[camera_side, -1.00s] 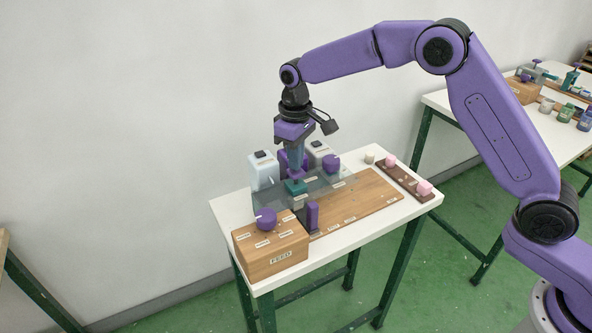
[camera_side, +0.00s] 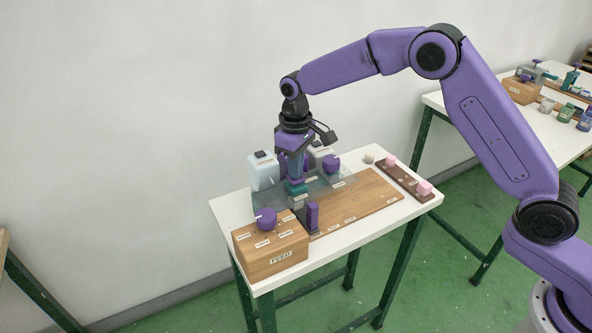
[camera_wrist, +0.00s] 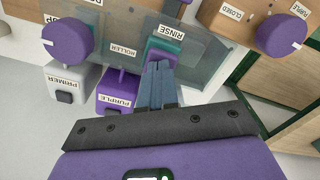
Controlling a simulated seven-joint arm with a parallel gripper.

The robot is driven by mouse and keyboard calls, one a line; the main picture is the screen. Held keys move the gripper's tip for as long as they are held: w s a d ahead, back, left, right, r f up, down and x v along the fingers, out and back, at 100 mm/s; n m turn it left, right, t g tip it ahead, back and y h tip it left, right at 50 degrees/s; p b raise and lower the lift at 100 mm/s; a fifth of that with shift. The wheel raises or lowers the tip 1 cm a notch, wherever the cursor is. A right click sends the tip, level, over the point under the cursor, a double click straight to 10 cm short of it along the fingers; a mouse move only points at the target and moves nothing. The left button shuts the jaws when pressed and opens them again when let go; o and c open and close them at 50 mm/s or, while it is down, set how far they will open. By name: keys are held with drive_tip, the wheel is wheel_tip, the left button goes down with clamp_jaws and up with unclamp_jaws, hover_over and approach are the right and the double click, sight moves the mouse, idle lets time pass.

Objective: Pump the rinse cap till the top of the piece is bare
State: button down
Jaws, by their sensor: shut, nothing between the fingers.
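The teal rinse cap (camera_side: 297,189) sits on the clear grey cover over the wooden board, and its RINSE label shows in the wrist view (camera_wrist: 165,47). My gripper (camera_side: 296,180) points straight down and is shut and empty. Its fingertips (camera_wrist: 159,66) are at the cap and appear to meet its near part; whether they press it down I cannot tell. I cannot make out the piece or its top, as the cover and my gripper are in the way.
A wooden FEED box (camera_side: 272,250) with a purple knob (camera_side: 265,218) stands at the front left. White (camera_side: 263,172) and purple paint tanks stand behind the cover. A dark rack (camera_side: 408,181) with pink blocks lies right. The board's right part (camera_side: 372,190) is clear.

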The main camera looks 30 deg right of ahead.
drive_tip(key=shift+f, duration=0.3)
drive_tip(key=shift+r, duration=1.95)
drive_tip(key=shift+r, duration=0.1)
wheel_tip(320, 180, up, 5)
drive_tip(key=shift+f, duration=0.1)
idle(0.6)
